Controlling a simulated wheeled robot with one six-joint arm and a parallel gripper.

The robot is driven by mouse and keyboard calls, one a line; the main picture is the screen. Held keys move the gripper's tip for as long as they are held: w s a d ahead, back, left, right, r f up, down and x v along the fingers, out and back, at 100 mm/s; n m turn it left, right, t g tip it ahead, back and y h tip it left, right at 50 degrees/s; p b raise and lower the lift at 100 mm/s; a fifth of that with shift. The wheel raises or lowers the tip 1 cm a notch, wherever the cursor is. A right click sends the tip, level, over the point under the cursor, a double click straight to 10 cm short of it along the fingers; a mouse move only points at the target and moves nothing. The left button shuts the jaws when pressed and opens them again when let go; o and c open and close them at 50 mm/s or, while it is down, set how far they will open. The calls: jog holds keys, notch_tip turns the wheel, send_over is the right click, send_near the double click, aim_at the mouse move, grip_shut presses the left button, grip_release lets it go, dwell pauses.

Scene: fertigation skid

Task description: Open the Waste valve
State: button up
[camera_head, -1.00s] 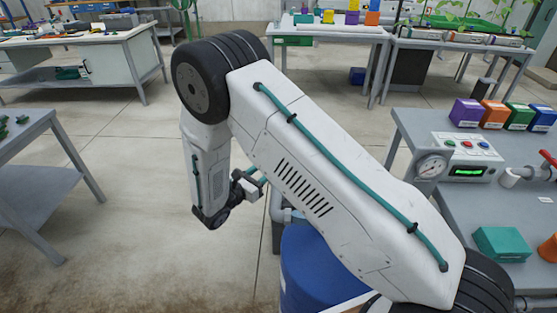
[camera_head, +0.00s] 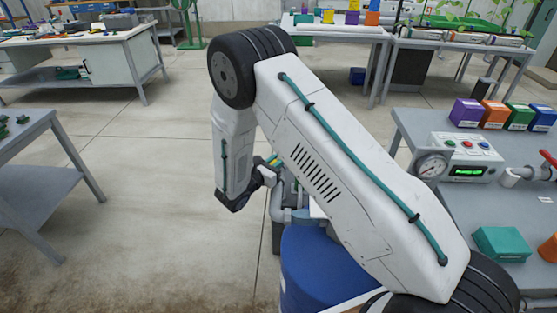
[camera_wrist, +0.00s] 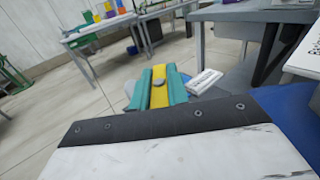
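In the wrist view, two teal fingers of my gripper (camera_wrist: 159,88) point away from the camera, spaced apart. A yellow lever (camera_wrist: 143,42) with a grey bolt on it shows between them and runs on past their tips. I cannot tell whether the fingers press on it. In the head view, my arm hides most of the gripper; a bit of yellow and teal shows beside the wrist. A white tag (camera_wrist: 205,81) lies right of the fingers, its print too small to read. I cannot confirm that this lever is the Waste valve.
A blue drum (camera_head: 315,265) stands below my arm. The bench at right (camera_head: 455,215) bears a gauge box (camera_head: 465,157), a red-handled valve (camera_head: 547,158), a teal box (camera_head: 502,243) and coloured boxes. A grey table (camera_head: 40,180) stands at left. Open floor lies between.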

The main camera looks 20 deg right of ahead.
grip_shut()
jog(key=shift+t, duration=0.3)
jog(key=n+t+y, duration=0.4)
jog(key=shift+t+y, duration=0.3)
jog(key=shift+n+t+y, duration=1.1)
jog(key=shift+n+y, duration=0.6)
jog(key=shift+y, duration=0.3)
jog(key=shift+a, duration=0.1)
jog(key=o, duration=0.6)
grip_release()
jog(key=shift+v, duration=3.85)
